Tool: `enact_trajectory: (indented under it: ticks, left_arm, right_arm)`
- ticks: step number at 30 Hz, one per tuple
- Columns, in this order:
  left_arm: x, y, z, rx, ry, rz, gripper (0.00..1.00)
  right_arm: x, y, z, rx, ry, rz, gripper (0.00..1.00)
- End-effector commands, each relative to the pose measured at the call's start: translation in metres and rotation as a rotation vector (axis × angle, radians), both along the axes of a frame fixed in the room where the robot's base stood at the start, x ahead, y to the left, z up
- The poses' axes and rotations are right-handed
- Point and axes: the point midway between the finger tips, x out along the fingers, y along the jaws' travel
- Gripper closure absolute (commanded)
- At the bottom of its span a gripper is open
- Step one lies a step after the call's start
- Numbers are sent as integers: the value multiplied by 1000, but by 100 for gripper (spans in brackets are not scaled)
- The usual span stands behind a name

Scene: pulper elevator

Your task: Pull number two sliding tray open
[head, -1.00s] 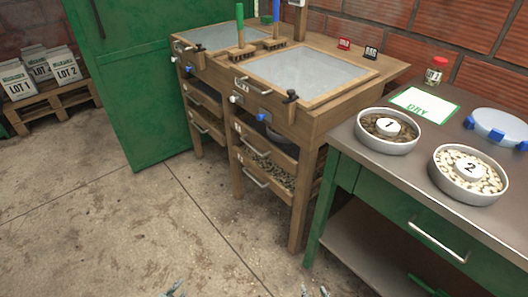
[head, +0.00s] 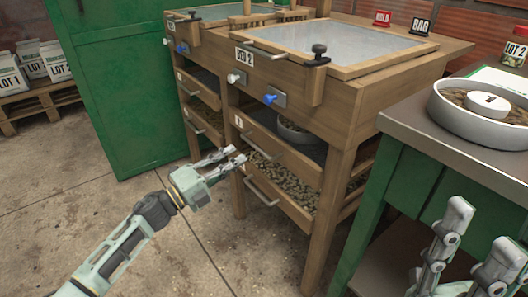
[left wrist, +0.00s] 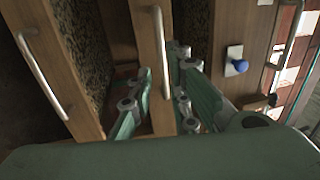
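Under the wooden bed marked BED 2 (head: 244,57) are two sliding trays, one above the other. The upper tray front (head: 285,152) has a small label, too small to read surely. The lower tray front has a metal handle (head: 262,191). My left gripper (head: 240,156) is open in front of the upper tray. In the left wrist view its fingers (left wrist: 160,100) lie on either side of the upper tray's handle (left wrist: 163,50), apart from each other. The lower tray's handle (left wrist: 42,75) is left of them. My right gripper (head: 485,228) is open and empty at lower right.
A green-legged table with a round pan (head: 485,115) stands right of the bed. A blue knob (head: 275,96) and a white knob (head: 235,78) stick out above the trays. A green cabinet (head: 120,90) is behind at left. The floor (head: 90,210) in front is clear.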

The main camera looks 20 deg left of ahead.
Motion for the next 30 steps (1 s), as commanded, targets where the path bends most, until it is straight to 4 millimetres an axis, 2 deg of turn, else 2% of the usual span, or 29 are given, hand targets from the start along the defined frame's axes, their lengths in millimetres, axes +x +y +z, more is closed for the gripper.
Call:
enact_trajectory:
  ticks: [5,12,18,29,30]
  left_arm:
    - [11,-10,5,6,-11,-5,83]
    - [40,-32,12,3,-9,-5,83]
    - [56,-45,16,3,-7,-4,83]
    - [60,-47,17,3,-5,-2,83]
    - [60,-47,17,3,-5,-2,86]
  right_arm:
    - [-4,-1,-2,4,-10,1,60]
    - [-3,-1,-11,3,-9,0,60]
    - [-2,0,-10,1,-21,0,60]
    - [-1,0,-10,0,-21,0,60]
    - [-1,0,-10,0,-21,0,60]
